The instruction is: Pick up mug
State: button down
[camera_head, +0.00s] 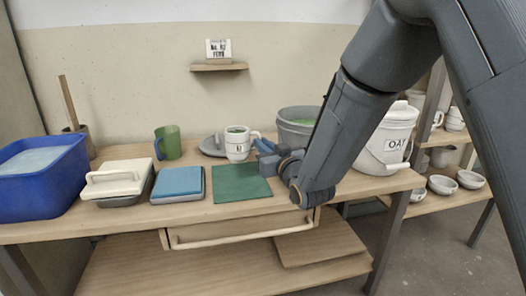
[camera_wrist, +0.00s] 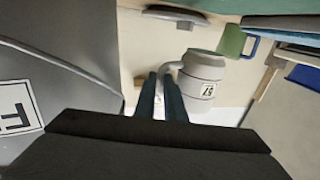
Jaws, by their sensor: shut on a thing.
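A white mug (camera_head: 238,145) with bands and a small marked label stands upright at the back of the worktop, behind the green mat, its handle towards the right. In the wrist view the mug (camera_wrist: 203,75) appears upside down, just beyond my fingers. My gripper (camera_head: 263,146) reaches it from the right and is shut on the mug's handle. In the wrist view the fingers (camera_wrist: 163,95) are at the handle. I cannot tell whether the mug's base touches the worktop.
A green mug (camera_head: 171,143) and a grey lid (camera_head: 211,147) stand nearby. A grey bucket (camera_head: 295,131) and a white bucket (camera_head: 375,152) are right. A green mat (camera_head: 240,184), blue slab (camera_head: 178,182), white-lidded box (camera_head: 118,178) and blue tub (camera_head: 45,190) fill the front and left.

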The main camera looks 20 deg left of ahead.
jog(key=shift+r, duration=1.45)
dwell(0.5)
jog(key=shift+d+p, duration=0.15)
jog(key=shift+p, duration=0.25)
